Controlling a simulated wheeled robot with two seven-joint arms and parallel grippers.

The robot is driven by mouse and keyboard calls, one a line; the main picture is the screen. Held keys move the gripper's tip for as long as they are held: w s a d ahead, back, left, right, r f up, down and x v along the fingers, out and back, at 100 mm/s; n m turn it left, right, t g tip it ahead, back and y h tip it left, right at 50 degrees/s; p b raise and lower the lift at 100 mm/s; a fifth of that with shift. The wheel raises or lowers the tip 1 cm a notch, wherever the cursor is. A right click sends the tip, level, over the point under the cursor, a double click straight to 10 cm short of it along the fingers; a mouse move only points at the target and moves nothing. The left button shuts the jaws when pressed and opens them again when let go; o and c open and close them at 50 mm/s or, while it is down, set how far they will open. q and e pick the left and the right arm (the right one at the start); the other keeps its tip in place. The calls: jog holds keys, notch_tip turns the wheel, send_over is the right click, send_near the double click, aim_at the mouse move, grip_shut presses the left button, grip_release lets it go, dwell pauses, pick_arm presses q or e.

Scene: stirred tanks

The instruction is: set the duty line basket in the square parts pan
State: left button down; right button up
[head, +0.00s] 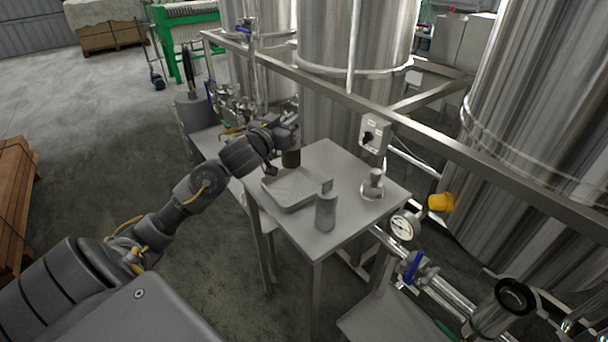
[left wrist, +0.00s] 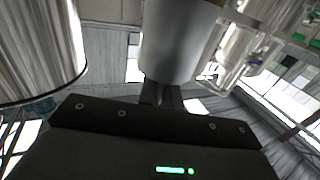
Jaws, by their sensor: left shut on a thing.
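The square parts pan (head: 292,188) is a shallow grey tray on the small steel table, empty as far as I see. My left gripper (head: 290,144) is at the pan's far side, shut on a cylinder that I take for the duty line basket (head: 291,158). The basket looks dark in the head view and hangs above the pan's far edge; I cannot tell the exact gap. In the left wrist view the basket (left wrist: 178,45) is a smooth grey cylinder at the fingertips (left wrist: 160,92). My right gripper is not in view.
A grey bottle (head: 326,208) stands close to the pan's right corner. A round steel fitting (head: 373,184) stands on the table (head: 325,241) further right. A switch box (head: 374,134) and frame rail (head: 330,84) run behind the table, before large steel tanks (head: 355,35).

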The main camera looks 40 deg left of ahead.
aim_at(286, 156)
pick_arm(q)
jog(key=shift+w+a+f, duration=0.1)
jog(key=shift+w+a, duration=0.05)
jog(key=shift+w, duration=0.1)
jog(key=shift+s, duration=0.1)
jog(key=f, duration=0.4)
jog(key=shift+d+f+b, duration=0.2)
jog(key=shift+f+b, duration=0.05)
jog(key=shift+b, duration=0.05)
jog(key=shift+f, duration=0.15)
notch_tip(286, 156, down, 5)
jog(key=shift+s+a+r, duration=0.1)
jog(key=shift+r, duration=0.1)
jog(key=shift+f, duration=0.1)
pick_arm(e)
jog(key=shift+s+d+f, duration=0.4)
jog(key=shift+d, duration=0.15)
